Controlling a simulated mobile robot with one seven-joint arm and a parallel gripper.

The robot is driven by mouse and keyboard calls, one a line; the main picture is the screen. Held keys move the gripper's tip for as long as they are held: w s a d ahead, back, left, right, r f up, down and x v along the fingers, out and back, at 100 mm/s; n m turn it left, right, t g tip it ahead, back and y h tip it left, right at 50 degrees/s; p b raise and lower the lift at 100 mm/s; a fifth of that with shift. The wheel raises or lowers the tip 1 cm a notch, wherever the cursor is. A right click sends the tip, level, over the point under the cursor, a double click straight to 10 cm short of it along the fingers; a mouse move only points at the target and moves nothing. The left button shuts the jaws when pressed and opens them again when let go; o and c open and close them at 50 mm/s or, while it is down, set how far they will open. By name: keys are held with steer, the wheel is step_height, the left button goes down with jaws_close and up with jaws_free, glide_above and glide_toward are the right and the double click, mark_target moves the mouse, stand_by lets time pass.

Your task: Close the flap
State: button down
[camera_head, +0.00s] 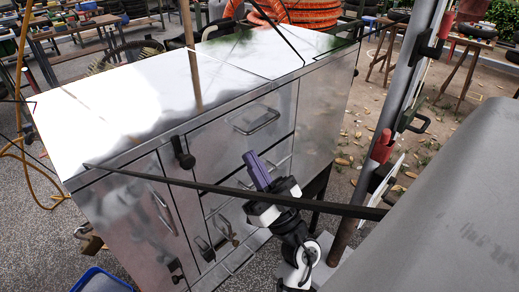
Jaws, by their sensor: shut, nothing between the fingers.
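A shiny metal cabinet (315,110) fills the middle of the view. Its front has a wide upper panel with a bar handle (257,122), which looks like the flap; it appears nearly flush with the front, but I cannot tell if it is fully shut. My gripper (256,165), with purple fingers, is shut and empty. It points up in front of the cabinet, below and near the handle. I cannot tell whether it touches the front. My wrist hides part of the lower front.
A long dark bar (190,183) crosses in front of the cabinet. A left door has its own handle (162,212). A grey rounded surface (450,190) fills the right side. A blue bin (100,281) stands bottom left. An orange hose coil (312,14) lies behind.

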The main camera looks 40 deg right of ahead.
mark_target(216, 115)
steer(key=shift+w+a+r+p, duration=0.1)
steer(key=shift+w+r+p, duration=0.15)
steer(key=shift+w+r, duration=0.6)
steer(key=shift+w+a+r+p, duration=0.1)
steer(key=shift+w+r+p, duration=0.15)
steer(key=shift+w, duration=1.05)
steer(key=shift+w+a+r+p, duration=0.1)
steer(key=shift+w+r+p, duration=0.3)
steer(key=shift+w, duration=0.7)
steer(key=shift+r, duration=0.1)
steer(key=shift+w+r+p, duration=0.35)
steer(key=shift+w+p, duration=0.05)
steer(key=shift+p, duration=0.2)
steer(key=shift+w+p, duration=0.4)
steer(key=shift+f, duration=0.1)
